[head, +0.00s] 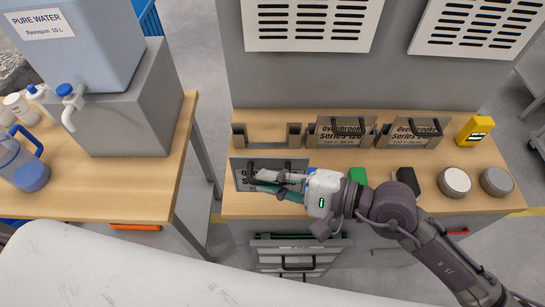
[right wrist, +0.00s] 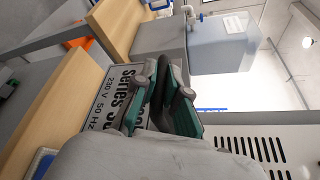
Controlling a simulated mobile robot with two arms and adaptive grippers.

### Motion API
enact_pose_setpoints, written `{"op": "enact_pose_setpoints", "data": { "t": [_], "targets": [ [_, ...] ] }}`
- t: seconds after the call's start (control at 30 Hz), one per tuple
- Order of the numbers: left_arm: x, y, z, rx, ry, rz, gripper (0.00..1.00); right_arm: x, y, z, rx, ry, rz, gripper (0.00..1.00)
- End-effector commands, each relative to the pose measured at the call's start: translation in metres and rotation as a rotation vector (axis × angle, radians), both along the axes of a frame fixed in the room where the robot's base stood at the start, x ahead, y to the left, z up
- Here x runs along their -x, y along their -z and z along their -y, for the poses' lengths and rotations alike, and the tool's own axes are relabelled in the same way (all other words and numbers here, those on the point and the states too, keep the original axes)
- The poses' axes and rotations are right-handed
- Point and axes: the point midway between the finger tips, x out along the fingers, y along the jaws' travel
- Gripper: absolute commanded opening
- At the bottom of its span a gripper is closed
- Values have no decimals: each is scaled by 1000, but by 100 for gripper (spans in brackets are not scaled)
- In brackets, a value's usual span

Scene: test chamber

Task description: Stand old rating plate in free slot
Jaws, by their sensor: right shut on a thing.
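The old rating plate (head: 242,181) is a grey plate with dark lettering, upright in front of the bench's left end. My right gripper (head: 264,182) is shut on it and partly covers its text. In the right wrist view, the plate (right wrist: 106,100) reads "Series" and "230 V 50 Hz", with the green-padded fingers (right wrist: 165,88) across it. The free slot (head: 239,141) is an empty grey holder just behind the plate. Whether the plate touches the bench is unclear. My left gripper is not in view.
Two holders to the right carry an "Overbrooke Series 120" plate (head: 340,131) and another Overbrooke plate (head: 411,132).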

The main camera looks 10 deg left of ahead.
Motion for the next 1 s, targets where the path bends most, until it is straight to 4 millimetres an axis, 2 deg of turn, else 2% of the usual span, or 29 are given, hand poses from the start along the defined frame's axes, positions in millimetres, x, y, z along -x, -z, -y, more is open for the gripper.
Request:
{"op": "enact_pose_setpoints", "data": {
  "t": [0.1,0.3,0.53,0.7,1.0],
  "targets": [
    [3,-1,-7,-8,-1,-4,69,9,3,-5,0,-19,2,0],
    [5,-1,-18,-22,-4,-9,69,11,4,-6,-3,-23,2,0],
    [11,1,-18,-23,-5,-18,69,12,4,-6,-4,-23,8,0],
    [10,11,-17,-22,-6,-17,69,14,5,-5,-11,-20,51,0],
    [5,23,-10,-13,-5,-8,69,-10,4,-10,-10,-18,55,0]
  ]
}}
